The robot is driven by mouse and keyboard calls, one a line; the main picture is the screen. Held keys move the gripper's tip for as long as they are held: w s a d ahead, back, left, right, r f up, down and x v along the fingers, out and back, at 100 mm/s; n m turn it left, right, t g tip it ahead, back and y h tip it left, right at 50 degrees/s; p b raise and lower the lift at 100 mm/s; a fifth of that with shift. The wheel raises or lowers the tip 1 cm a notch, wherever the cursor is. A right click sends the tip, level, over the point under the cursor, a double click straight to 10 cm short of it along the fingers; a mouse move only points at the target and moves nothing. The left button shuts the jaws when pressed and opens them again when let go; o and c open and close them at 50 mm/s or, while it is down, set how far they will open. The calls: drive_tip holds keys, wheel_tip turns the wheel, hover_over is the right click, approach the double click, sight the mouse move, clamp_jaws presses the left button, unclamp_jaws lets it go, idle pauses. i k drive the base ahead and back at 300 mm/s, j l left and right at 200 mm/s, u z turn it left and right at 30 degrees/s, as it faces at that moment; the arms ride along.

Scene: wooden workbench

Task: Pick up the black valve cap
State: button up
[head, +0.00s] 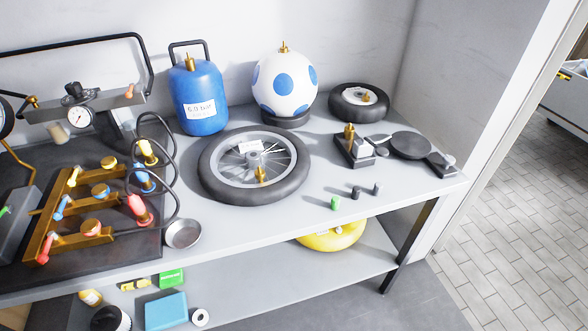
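A black valve cap (355,193) stands on the grey bench top, right of the spoked wheel and near the front edge. A dark grey cap (377,188) stands close to its right, and a green cap (335,203) to its left. The three caps are small and apart from one another, with nothing covering them. My gripper is not in view.
A spoked wheel (211,174) lies left of the caps. Behind them are a small block with a brass valve (352,148) and a black round-topped device (410,145). A metal bowl (183,233) sits at the front left. Bench space around the caps is clear.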

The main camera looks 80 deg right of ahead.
sight(355, 192)
drive_tip(key=k+l, duration=0.85)
drive_tip(key=k, duration=0.2)
drive_tip(key=k+l+u, duration=0.1)
drive_tip(key=k+l, duration=0.7)
drive_tip(key=k, duration=0.25)
